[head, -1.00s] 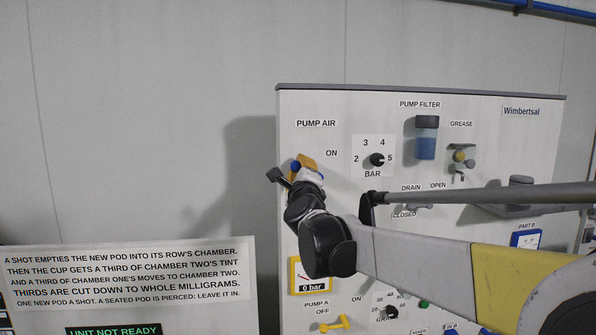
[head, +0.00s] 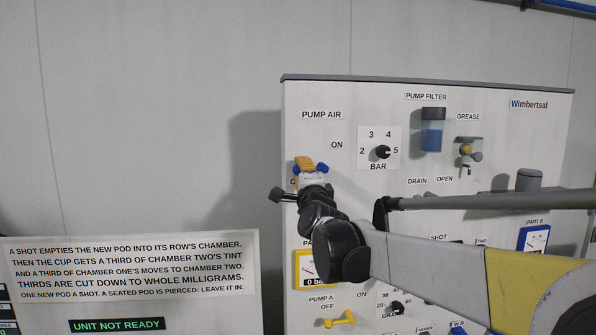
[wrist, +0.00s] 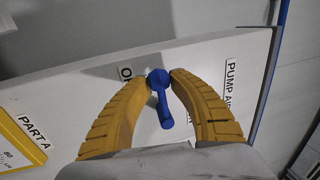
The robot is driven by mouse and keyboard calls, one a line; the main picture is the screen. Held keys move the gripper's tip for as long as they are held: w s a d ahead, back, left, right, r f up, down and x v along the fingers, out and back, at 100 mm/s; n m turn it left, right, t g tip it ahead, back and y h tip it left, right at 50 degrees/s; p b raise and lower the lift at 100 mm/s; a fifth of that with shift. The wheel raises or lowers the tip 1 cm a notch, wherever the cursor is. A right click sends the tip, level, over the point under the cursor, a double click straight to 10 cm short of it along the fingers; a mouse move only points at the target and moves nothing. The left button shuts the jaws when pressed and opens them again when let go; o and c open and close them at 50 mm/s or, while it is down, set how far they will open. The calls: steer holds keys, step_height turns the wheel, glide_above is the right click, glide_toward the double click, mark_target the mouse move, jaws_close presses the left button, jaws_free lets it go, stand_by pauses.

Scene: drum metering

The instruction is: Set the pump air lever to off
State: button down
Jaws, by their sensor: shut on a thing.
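The pump air lever is blue and shows in the wrist view (wrist: 165,105), with its round end between my two yellow fingertips. My gripper (wrist: 159,77) is shut on it. In the head view my gripper (head: 308,172) is at the panel's left edge, below the PUMP AIR label (head: 321,114) and left of and below the ON label (head: 336,145). Blue shows beside the yellow finger there, but the finger and wrist hide most of the lever. The off label (wrist: 125,73) is partly covered by a finger in the wrist view.
The white panel (head: 350,100) carries a black bar knob (head: 382,152), a blue pump filter (head: 432,130) and a grease tap (head: 468,152). A yellow pump A lever (head: 340,319) sits lower down. A sign board (head: 130,245) stands at the left.

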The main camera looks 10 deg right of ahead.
steer(key=c, duration=1.5)
jaws_free()
steer(key=shift+w+d, duration=0.15)
steer(key=shift+w, duration=0.05)
steer(key=shift+s, duration=0.2)
steer(key=s+f, duration=0.2)
steer(key=s, duration=0.9)
steer(key=shift+s+f, duration=0.2)
steer(key=shift+f, duration=0.05)
